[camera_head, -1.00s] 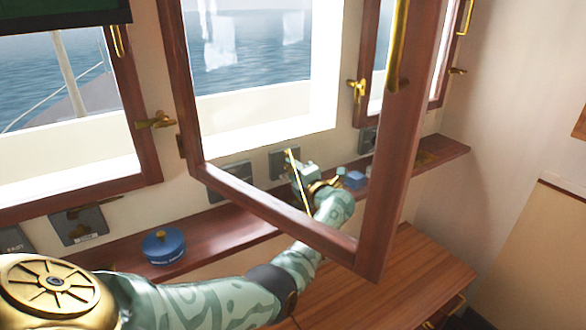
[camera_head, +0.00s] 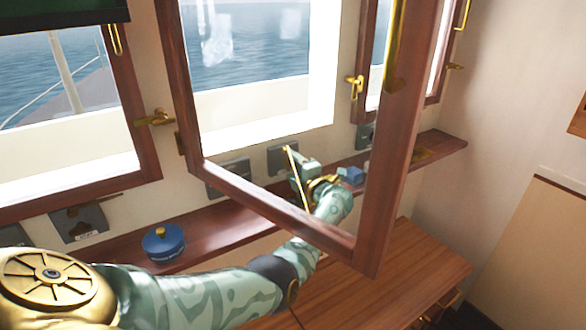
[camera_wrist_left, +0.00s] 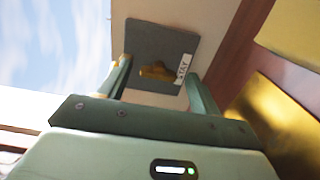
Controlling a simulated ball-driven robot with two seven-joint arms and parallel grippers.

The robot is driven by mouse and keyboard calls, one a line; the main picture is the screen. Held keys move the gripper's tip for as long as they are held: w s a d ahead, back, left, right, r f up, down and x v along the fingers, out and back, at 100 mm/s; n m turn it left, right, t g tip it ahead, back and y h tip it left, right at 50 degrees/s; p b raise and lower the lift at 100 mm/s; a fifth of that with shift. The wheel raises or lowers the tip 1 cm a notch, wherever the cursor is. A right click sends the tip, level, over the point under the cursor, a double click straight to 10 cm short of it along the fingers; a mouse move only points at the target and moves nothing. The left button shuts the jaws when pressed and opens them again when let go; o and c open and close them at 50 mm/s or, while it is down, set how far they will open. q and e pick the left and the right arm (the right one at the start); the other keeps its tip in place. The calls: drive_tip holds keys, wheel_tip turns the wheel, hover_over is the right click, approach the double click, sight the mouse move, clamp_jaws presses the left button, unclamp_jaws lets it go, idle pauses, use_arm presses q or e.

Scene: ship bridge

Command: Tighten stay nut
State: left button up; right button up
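The stay nut (camera_wrist_left: 157,72) is a brass wing-shaped piece on a grey wall plate (camera_wrist_left: 150,45) with a white label reading "STAY" in the left wrist view. My left gripper (camera_wrist_left: 160,69) is open, its two fingers either side of the nut in that picture. I cannot tell whether they touch it. In the head view my left gripper (camera_head: 303,170) is by the wall behind the open window frame, and the nut cannot be made out. A thin brass rod (camera_head: 297,178) crosses in front of the gripper. My right gripper is not in view.
The open wooden window frame (camera_head: 270,212) stands between the head camera and my left gripper. A wooden shelf (camera_head: 205,222) runs along the wall, holding a blue round tin (camera_head: 163,244) and a small blue item (camera_head: 350,175). A wooden cabinet top (camera_head: 400,275) lies below right.

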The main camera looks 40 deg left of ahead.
use_arm(q)
drive_tip(key=p+v, duration=0.3)
drive_tip(key=v, duration=1.3)
drive_tip(key=shift+d, duration=0.15)
drive_tip(key=shift+r, duration=0.1)
